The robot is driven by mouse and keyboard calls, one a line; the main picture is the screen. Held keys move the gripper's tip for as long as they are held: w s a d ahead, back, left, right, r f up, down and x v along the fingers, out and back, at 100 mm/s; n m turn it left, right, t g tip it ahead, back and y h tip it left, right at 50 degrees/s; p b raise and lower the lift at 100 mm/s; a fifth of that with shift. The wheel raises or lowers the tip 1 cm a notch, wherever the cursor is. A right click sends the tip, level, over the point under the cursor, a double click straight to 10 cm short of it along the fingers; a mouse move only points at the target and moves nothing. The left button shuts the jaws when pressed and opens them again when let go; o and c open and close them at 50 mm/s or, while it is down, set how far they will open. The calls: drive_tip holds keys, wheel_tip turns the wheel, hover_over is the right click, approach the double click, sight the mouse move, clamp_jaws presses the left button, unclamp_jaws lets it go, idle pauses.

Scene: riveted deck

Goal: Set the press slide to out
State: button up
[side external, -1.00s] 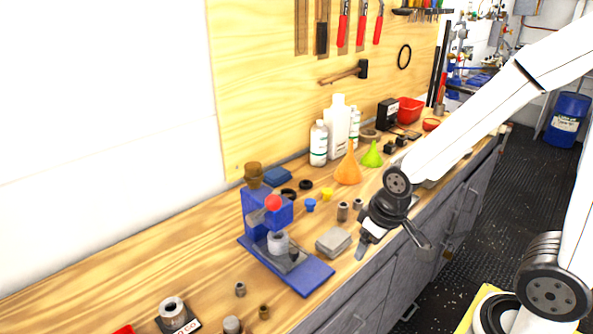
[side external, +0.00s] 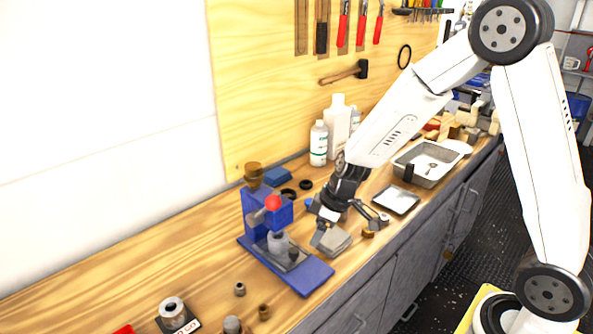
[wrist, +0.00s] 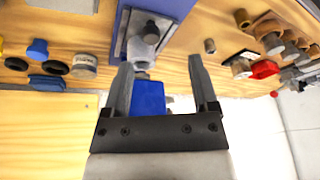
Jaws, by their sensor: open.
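The blue press (side external: 277,218) stands on the wooden bench with a red knob (side external: 273,202) on its head. Its grey slide (side external: 285,262) lies on the blue base, with a metal cylinder (side external: 278,242) and a small dark knob (side external: 294,254) on or beside it. In the wrist view, my spread fingers (wrist: 161,66) frame the press head (wrist: 148,96). The slide (wrist: 139,48) and its knob (wrist: 151,34) show beyond the fingertips. Nothing is gripped.
A shallow tray (side external: 396,200) and a deeper metal pan (side external: 428,181) sit to the right. White bottles (side external: 337,125) stand against the plywood board. Small metal parts (side external: 240,290) lie in front of the press. The bench's left stretch is mostly clear.

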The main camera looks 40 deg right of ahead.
sight(294, 250)
drive_tip(key=shift+w+f+n+t+y, duration=0.1)
drive_tip(key=shift+w+f+n, duration=0.15)
drive_tip(key=shift+w, duration=0.35)
drive_tip(key=shift+w+f+n+t+y, duration=0.1)
drive_tip(key=shift+w+f+n, duration=0.2)
drive_tip(key=shift+w, duration=0.25)
drive_tip(key=shift+w+f+n+t+y, duration=0.1)
drive_tip(key=shift+w+f+n, duration=0.15)
drive_tip(key=shift+w, duration=0.35)
drive_tip(key=shift+x, duration=3.85)
clamp_jaws()
